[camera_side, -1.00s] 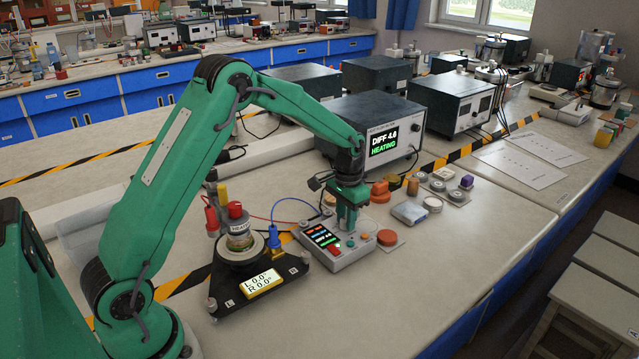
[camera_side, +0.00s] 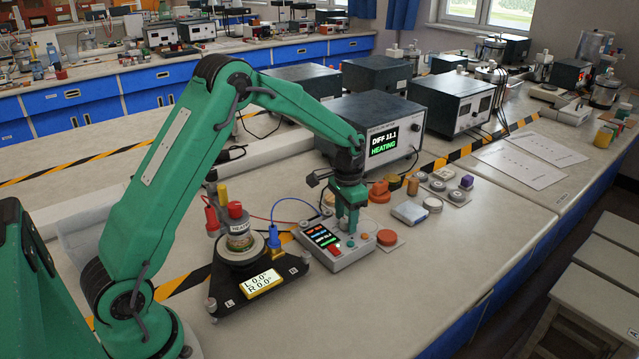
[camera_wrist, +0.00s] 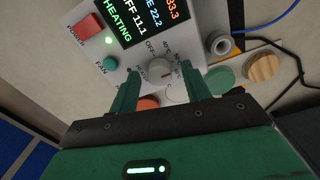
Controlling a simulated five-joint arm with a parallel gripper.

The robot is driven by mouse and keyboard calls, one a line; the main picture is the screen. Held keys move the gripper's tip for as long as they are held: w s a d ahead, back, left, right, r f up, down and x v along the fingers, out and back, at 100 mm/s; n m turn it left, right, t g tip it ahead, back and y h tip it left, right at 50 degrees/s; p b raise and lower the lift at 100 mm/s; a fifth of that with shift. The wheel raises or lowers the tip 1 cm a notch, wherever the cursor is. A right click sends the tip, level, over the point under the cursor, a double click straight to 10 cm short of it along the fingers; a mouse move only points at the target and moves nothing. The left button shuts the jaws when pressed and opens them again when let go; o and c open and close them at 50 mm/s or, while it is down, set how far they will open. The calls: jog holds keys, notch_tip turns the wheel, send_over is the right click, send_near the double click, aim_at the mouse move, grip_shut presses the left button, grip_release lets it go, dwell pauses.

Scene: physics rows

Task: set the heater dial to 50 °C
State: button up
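The control box (camera_side: 345,262) lies on the bench with its screen, buttons and heater dial. The dial (camera_wrist: 160,71) is a round pale knob with a red mark on its right side in the wrist view. OFF and 40 °C can be read on the scale; the rest is hard to read. The box's screen (camera_wrist: 140,18) reads 33.3, 22.2, DIFF 11.1 and HEATING. My gripper (camera_side: 348,230) points down over the box. In the wrist view its green fingers stand either side of the dial with gaps visible, so it looks open. The side view hides the dial behind the fingers.
A dark heater unit (camera_side: 372,108) behind shows DIFF 11.1 HEATING. A can (camera_side: 238,232) stands on the black triangular base (camera_side: 225,285) left of the box. An orange disc (camera_side: 388,237) lies close right. The front bench is clear.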

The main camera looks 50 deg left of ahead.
aim_at(346, 220)
jog(key=shift+r, duration=3.85)
jog(key=shift+r, duration=0.1)
jog(key=shift+s+d+r, duration=0.15)
jog(key=shift+s+r, duration=0.1)
jog(key=shift+r, duration=0.2)
jog(key=s+d+r+n+t, duration=0.1)
jog(key=s+d+r+t, duration=0.15)
jog(key=s+r, duration=0.55)
jog(key=s+d+r+t, duration=0.25)
jog(key=s+r, duration=0.25)
jog(key=s, duration=0.6)
jog(key=s+d+f+n, duration=0.1)
jog(key=s+f, duration=0.1)
jog(key=s, duration=0.7)
jog(key=shift+d+t, duration=0.25)
jog(key=shift+t, duration=0.05)
